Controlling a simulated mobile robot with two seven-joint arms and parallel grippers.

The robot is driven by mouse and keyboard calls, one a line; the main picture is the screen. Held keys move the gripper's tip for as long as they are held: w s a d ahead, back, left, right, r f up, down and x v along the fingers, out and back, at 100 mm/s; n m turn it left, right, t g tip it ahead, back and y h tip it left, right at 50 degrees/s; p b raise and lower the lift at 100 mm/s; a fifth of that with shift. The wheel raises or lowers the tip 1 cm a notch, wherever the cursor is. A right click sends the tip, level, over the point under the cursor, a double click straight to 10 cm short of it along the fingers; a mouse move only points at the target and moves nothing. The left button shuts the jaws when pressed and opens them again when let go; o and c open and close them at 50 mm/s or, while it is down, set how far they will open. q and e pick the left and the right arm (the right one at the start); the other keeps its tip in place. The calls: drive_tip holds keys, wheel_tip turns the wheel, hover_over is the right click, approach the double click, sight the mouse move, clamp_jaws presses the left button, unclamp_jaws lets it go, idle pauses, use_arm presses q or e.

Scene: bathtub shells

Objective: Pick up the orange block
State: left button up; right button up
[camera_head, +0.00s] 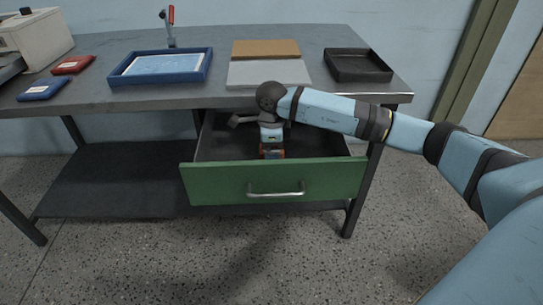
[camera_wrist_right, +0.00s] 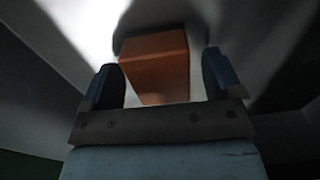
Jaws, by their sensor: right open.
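The orange block (camera_wrist_right: 155,68) shows in the right wrist view, between the two dark blue fingers of my right gripper (camera_wrist_right: 160,80). The gripper is open, with a finger on each side of the block. Whether either finger touches it I cannot tell. In the head view my right gripper (camera_head: 271,152) reaches down into the open drawer (camera_head: 225,183), and only a small orange patch of the block (camera_head: 264,155) shows beside it. My left gripper is not in view.
The green-fronted drawer is pulled out under the grey table (camera_head: 210,95). On the table are a blue tray (camera_head: 115,80), a black tray (camera_head: 385,75), a tan board (camera_head: 265,48), a grey board (camera_head: 290,73), and red and blue packets (camera_head: 72,65) at left.

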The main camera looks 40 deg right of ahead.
drive_tip(key=c, duration=1.1)
drive_tip(key=shift+r, duration=0.1)
use_arm(q)
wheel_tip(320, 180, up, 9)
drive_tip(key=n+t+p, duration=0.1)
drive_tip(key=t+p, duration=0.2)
drive_tip(key=p, duration=0.3)
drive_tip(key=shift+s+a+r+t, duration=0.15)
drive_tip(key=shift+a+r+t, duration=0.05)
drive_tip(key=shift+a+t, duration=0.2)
use_arm(e)
wheel_tip(320, 180, up, 20)
